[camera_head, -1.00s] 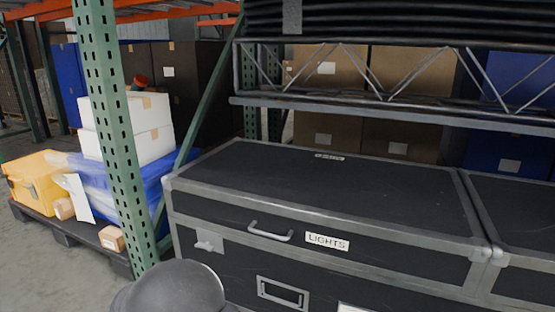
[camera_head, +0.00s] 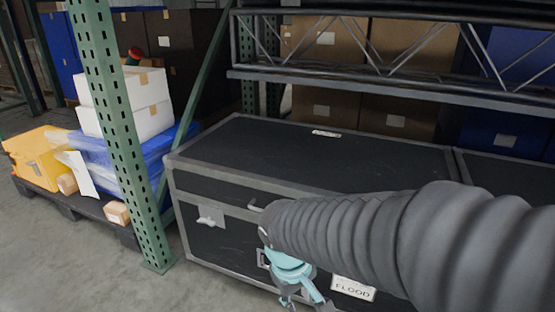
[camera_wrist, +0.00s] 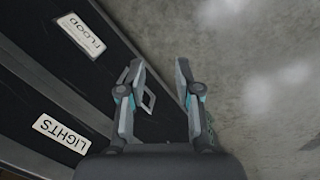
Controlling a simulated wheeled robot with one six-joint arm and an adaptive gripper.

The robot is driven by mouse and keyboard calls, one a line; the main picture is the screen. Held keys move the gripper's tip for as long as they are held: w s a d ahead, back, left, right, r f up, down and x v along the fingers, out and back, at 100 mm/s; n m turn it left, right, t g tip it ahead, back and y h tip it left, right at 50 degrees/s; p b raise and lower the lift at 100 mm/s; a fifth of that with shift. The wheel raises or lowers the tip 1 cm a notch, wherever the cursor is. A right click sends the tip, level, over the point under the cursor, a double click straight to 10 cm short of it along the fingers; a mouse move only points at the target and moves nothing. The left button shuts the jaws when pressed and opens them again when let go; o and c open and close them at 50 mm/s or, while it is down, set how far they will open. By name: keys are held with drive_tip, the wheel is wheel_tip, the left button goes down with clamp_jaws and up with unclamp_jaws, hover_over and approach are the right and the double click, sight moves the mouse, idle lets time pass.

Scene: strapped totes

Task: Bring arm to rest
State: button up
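My gripper (camera_head: 296,292) is in the lower middle of the head view, in front of the black lights case (camera_head: 222,187), with my grey sleeved arm coming in from the right. In the wrist view my gripper (camera_wrist: 158,72) has its two fingers spread apart, with nothing between them but bare floor and the case's edge. The case front, with its LIGHTS label (camera_wrist: 61,133) and FLOOD label (camera_wrist: 81,36), lies to the left there. My arm hides part of the case front in the head view.
A green rack upright (camera_head: 118,130) stands left of the case. A pallet (camera_head: 85,208) there carries a yellow case (camera_head: 42,158), white boxes (camera_head: 125,100) and a blue wrapped load (camera_head: 175,150). A metal truss (camera_head: 340,75) runs above the case. Concrete floor (camera_head: 60,270) is clear at lower left.

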drive_tip(key=s+d+r+m+t+p, duration=0.2)
drive_tip(key=s+d+r+m, duration=0.1)
drive_tip(key=d+r, duration=0.2)
drive_tip(key=s+d+r+m+t+y+p, duration=0.1)
drive_tip(key=s+d+r+m+t+p, duration=0.1)
drive_tip(key=d+r, duration=0.4)
wheel_tip(320, 180, up, 4)
drive_tip(key=shift+s+d+r+m+y+p, duration=0.1)
drive_tip(key=shift+s+d+m+y+p, duration=0.25)
drive_tip(key=shift+s+m, duration=0.6)
